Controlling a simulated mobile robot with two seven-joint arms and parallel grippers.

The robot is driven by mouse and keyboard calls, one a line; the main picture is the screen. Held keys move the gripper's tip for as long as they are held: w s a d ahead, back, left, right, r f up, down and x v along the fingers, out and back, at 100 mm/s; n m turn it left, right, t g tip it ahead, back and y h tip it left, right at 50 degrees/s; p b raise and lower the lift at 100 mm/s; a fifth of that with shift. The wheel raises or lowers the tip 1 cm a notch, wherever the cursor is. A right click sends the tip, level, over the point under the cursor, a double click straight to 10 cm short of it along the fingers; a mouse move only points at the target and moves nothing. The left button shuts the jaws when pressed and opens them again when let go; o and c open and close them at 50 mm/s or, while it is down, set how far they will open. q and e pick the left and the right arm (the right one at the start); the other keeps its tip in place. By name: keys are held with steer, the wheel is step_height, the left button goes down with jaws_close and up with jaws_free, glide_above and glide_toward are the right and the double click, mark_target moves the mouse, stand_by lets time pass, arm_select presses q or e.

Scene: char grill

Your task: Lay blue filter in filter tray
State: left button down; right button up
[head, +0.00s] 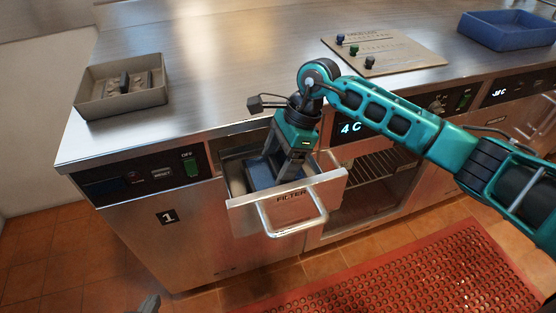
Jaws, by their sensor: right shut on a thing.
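The filter tray (236,203) is an open metal drawer marked FILTER, pulled out from the counter front. The blue filter (261,174) is inside the drawer, low between its walls. My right gripper (279,168) points down into the drawer and is shut on the blue filter. The gripper hides part of the filter, so I cannot tell whether it rests flat on the drawer floor. A small grey tip at the bottom edge looks like my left gripper (149,304); its jaws cannot be made out.
A grey box (163,98) with parts inside stands at the counter's left. A board with several small knobs (392,59) and a blue tray (500,42) are at the back right. An open compartment with a rack (372,172) lies right of the drawer. A red mat (400,275) covers the floor.

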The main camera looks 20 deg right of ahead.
steer(key=shift+f+b, duration=0.35)
arm_select(q)
steer(key=shift+d+f+b, duration=0.2)
steer(key=shift+f+b, duration=0.15)
steer(key=shift+f, duration=0.15)
arm_select(e)
steer(key=shift+f, duration=0.3)
arm_select(q)
steer(key=shift+w+r, duration=0.15)
steer(key=shift+r, duration=0.2)
arm_select(e)
steer(key=o, duration=1)
steer(key=shift+r+p, duration=0.5)
steer(key=shift+p, duration=0.05)
arm_select(q)
steer(key=shift+s+a+r, duration=0.15)
steer(key=shift+s+a, duration=0.05)
steer(key=shift+a, duration=0.05)
arm_select(e)
steer(key=v, duration=1.2)
steer(key=shift+r, duration=0.1)
